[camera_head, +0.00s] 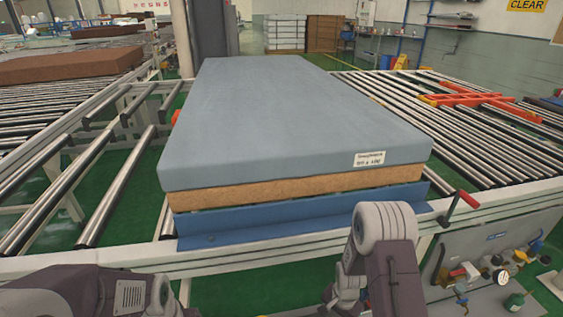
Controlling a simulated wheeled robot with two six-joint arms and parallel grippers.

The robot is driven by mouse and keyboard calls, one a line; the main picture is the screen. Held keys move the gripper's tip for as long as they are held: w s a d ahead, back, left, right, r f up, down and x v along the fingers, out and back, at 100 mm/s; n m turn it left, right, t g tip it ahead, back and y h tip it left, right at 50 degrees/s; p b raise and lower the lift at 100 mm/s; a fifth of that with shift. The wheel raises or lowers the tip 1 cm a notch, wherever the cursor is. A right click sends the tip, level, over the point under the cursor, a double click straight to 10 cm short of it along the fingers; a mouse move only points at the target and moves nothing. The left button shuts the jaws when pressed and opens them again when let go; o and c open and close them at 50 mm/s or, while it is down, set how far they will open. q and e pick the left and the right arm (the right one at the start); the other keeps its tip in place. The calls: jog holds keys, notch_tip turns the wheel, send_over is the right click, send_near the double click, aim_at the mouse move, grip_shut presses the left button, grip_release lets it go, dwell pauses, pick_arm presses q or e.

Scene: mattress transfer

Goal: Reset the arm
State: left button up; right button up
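A large grey-blue mattress (290,115) lies flat in the middle on a brown layer (300,189), with a white printed label (369,158) near its front right corner. Under the brown layer is a blue metal support (300,217) at the front of the roller frame. My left arm shows at the bottom left, below the front rail. My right arm is bent in front of the support's right part, with its links pointing down. Neither arm visibly touches the mattress. I cannot see the fingers of either gripper.
Roller conveyors (455,115) run on both sides of the mattress. A red-handled lever (460,205) stands at the front rail's right end, above a panel with gauges and valves (500,275). Orange-red bars (475,98) lie on the right rollers. A brown slab (70,66) lies on the left rollers.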

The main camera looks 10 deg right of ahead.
jog(key=w+a+r+n+t, duration=0.1)
jog(key=a+r+t, duration=0.1)
jog(key=r, duration=0.6)
jog(key=w+a+r+n+t, duration=0.1)
jog(key=w+r, duration=0.1)
jog(key=r, duration=0.5)
jog(key=s+a+r+n+g, duration=0.25)
jog(key=s+n, duration=0.45)
jog(key=s, duration=0.5)
notch_tip(320, 180, up, 20)
jog(key=p, duration=1.9)
jog(key=shift+d+f+n, duration=0.15)
jog(key=shift+d+n, duration=0.15)
jog(key=shift+d, duration=0.15)
jog(key=shift+t, duration=0.25)
